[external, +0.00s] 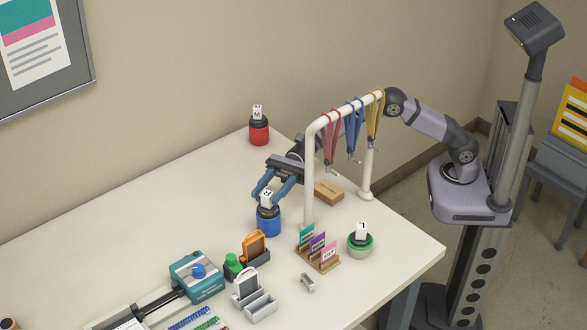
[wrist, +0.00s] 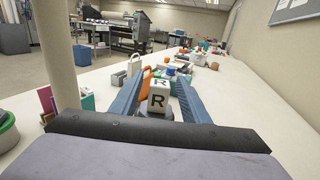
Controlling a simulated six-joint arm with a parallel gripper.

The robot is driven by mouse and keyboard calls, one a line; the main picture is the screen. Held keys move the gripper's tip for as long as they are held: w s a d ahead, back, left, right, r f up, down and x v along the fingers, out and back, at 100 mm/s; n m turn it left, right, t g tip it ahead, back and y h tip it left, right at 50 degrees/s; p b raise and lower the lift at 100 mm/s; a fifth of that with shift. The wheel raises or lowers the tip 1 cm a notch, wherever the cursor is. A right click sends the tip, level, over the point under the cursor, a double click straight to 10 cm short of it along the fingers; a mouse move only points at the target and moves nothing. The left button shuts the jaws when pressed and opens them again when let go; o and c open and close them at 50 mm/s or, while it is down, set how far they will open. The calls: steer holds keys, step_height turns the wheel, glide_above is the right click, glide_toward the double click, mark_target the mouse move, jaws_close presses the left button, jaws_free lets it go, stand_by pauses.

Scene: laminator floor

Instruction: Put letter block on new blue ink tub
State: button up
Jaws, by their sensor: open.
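A white letter block (external: 266,199) sits on the dark top of a blue ink tub (external: 268,224) near the middle of the table. In the wrist view the block (wrist: 158,99) shows a black R on two faces. My gripper (external: 268,194) has its blue fingers on either side of the block. It is open, with the fingers (wrist: 160,86) apart around the block in the wrist view.
A red tub (external: 259,133) and a green-rimmed tub (external: 360,248) each carry a white block. A white rail (external: 309,185) with hanging lanyards stands right of my gripper. A card holder (external: 319,258), an orange item (external: 253,246) and a teal machine (external: 197,277) are nearer the front.

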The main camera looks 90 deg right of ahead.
steer(key=b+v, duration=0.2)
steer(key=v, duration=0.9)
steer(key=shift+d, duration=0.2)
